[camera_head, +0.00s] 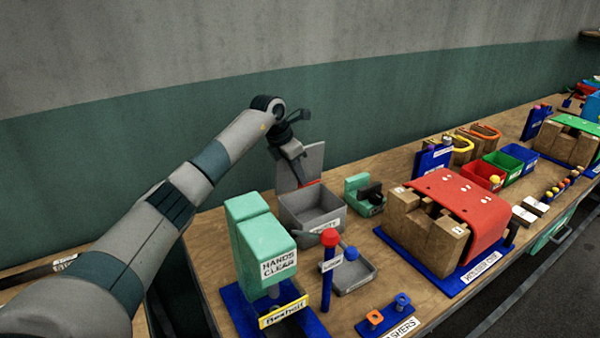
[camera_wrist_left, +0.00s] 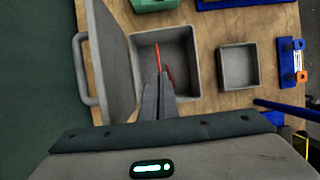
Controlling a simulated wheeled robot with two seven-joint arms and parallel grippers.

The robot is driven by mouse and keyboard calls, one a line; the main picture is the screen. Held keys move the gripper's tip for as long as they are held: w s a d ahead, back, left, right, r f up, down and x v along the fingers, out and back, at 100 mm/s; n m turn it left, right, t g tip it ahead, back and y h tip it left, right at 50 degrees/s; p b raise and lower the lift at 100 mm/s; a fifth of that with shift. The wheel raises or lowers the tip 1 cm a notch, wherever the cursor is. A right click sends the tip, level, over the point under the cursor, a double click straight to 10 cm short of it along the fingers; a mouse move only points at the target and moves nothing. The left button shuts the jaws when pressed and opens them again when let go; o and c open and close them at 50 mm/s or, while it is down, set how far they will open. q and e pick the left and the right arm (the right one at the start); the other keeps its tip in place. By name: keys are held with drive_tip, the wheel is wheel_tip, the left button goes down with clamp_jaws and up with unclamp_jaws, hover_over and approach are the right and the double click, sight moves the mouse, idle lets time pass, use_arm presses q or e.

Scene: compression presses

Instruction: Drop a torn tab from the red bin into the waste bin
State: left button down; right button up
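The grey waste bin (camera_head: 313,226) stands on the bench with its lid (camera_head: 299,165) tipped up at the back. It also shows in the left wrist view (camera_wrist_left: 182,48). My left gripper (camera_head: 301,180) is above the bin, pointing down into its opening. In the left wrist view its fingers (camera_wrist_left: 158,88) are close together on a thin red torn tab (camera_wrist_left: 157,57). A second red strip (camera_wrist_left: 170,76) shows by the right fingertip; I cannot tell if it lies in the bin. The red bin (camera_head: 481,175) is farther right. My right gripper is not in view.
A green press (camera_head: 258,245) stands in front of the waste bin. A green block (camera_head: 363,195) is right of the bin, and a red-covered wooden press (camera_head: 460,205) lies beyond.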

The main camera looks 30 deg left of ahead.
use_arm(q)
drive_tip(key=shift+f, duration=0.45)
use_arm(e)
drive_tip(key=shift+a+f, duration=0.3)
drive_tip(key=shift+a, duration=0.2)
use_arm(q)
drive_tip(key=c, duration=2.5)
unclamp_jaws()
drive_tip(key=o, duration=0.5)
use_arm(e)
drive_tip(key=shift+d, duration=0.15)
use_arm(q)
drive_tip(key=shift+r, duration=0.1)
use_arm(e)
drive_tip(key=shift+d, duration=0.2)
